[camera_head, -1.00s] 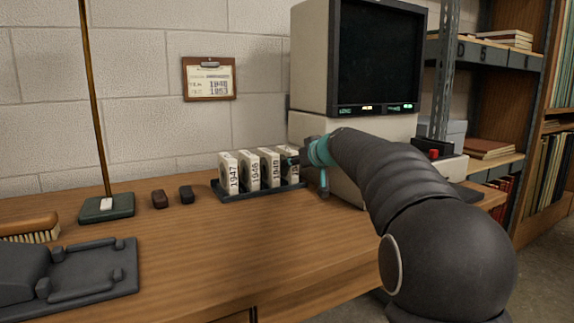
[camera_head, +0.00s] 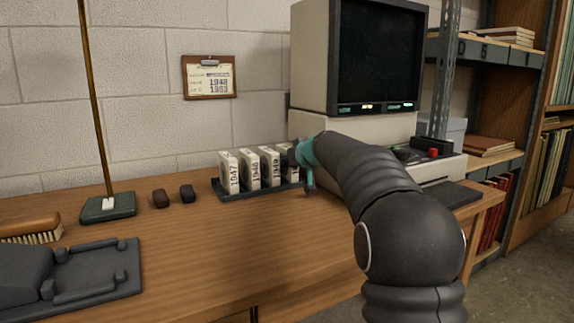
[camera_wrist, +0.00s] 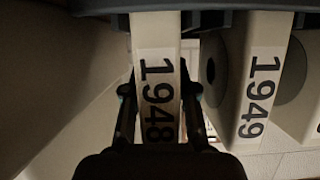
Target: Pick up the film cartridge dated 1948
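The film cartridge dated 1948 (camera_wrist: 158,65) is pale with a black printed date. In the wrist view it stands between the two fingers of my gripper (camera_wrist: 160,92), which is open, with narrow gaps beside it. In the head view my gripper (camera_head: 295,157) is at the right end of the cartridge row, partly hiding the rightmost cartridge (camera_head: 292,176), which appears to be 1948. The 1949 cartridge (camera_wrist: 260,85) stands beside it, to the right in the wrist view. The cartridges stand upright in a dark rack (camera_head: 240,194).
The 1947 cartridge (camera_head: 229,172) is at the rack's left end. A beige film reader (camera_head: 320,60) stands close behind and right of the rack. Two small dark objects (camera_head: 161,198) and a green lamp base (camera_head: 108,208) lie left.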

